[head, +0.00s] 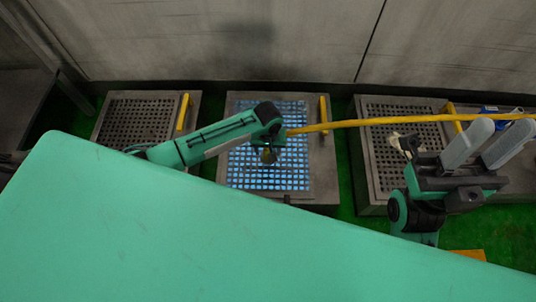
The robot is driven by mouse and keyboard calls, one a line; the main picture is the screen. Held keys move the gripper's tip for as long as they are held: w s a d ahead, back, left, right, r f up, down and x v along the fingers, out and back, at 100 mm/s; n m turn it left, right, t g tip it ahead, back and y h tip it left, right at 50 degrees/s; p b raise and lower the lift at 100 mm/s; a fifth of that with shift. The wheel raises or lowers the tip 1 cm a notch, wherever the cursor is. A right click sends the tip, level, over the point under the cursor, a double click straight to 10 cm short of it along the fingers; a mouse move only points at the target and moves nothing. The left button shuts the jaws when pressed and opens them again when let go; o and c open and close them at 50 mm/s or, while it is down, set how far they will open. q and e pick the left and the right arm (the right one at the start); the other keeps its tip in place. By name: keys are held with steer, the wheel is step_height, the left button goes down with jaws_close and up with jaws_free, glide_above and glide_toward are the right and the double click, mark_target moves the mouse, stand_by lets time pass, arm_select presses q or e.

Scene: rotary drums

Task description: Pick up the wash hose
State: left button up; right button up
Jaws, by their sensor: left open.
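The yellow wash hose (375,122) runs in a long, nearly level line from the middle of the head view to the right edge. Its left end lies close beside my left wrist. My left gripper (268,156) is small and dark, pointing down over the middle grate; it is open, and I see no hose between its fingers. My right gripper (487,142) has two grey fingers spread apart, pointing up and to the right. The hose passes close to its fingertips, but I cannot tell whether they touch.
Three grated metal boxes stand in a row on green floor: left (98,134), middle with a blue-lit grid (319,180), right (366,180). Each has a yellow bar. A pale object (396,140) and a blue item (489,109) are at the right. A grey wall (220,40) stands behind.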

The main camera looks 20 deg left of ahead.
arm_select(q)
jaws_close()
steer(key=shift+r, duration=0.15)
